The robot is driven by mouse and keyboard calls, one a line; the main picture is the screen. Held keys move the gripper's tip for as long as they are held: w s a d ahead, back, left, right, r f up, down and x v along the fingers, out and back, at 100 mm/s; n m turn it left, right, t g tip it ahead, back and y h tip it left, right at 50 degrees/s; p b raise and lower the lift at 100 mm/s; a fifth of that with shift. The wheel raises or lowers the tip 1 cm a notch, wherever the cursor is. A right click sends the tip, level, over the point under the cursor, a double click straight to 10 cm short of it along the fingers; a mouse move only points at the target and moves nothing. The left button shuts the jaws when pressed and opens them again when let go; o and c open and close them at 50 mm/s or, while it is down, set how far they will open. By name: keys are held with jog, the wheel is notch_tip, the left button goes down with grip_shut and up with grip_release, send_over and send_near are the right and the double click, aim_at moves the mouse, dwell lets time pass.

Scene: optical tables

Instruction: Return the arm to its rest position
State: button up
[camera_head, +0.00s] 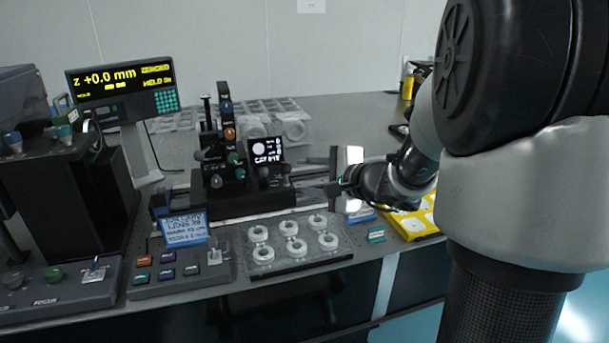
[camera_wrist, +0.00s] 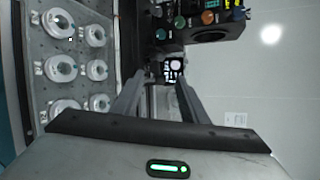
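I see nothing held in the gap. A small lit screen (camera_wrist: 173,68) shows beyond the fingertips. The rest position itself is not marked in either view.
The tray (camera_head: 296,265) with several white rings is close to my gripper. A black optical stage (camera_head: 240,203) with knobs and a small screen stands behind it. A display (camera_head: 122,84), a button box (camera_head: 166,275) and a yellow sheet (camera_head: 413,222) are on the table.

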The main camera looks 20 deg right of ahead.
jog(key=s+a+r+n+g+y, duration=0.1)
jog(key=s+a+r+n+g, duration=0.1)
jog(key=s+a+n, duration=0.3)
jog(key=s+a+r+n+g+y, duration=0.15)
jog(key=s+a, duration=0.25)
jog(key=a, duration=0.4)
jog(key=s+a+f+n+g+h, duration=0.15)
jog(key=s+a+n+g, duration=0.35)
jog(key=s, duration=0.5)
jog(key=s+d+f+n+h, duration=0.1)
jog(key=s+d+n+h, duration=0.2)
jog(key=s+d, duration=0.15)
jog(key=s+d+n+t+h+p, duration=0.1)
jog(key=s+d+n+t+h, duration=0.1)
jog(key=s+d+h, duration=0.5)
notch_tip(320, 180, up, 25)
jog(key=w+d+y+p, duration=0.1)
jog(key=y+p, duration=0.2)
jog(key=p, duration=2.1)
jog(key=shift+d, duration=0.3)
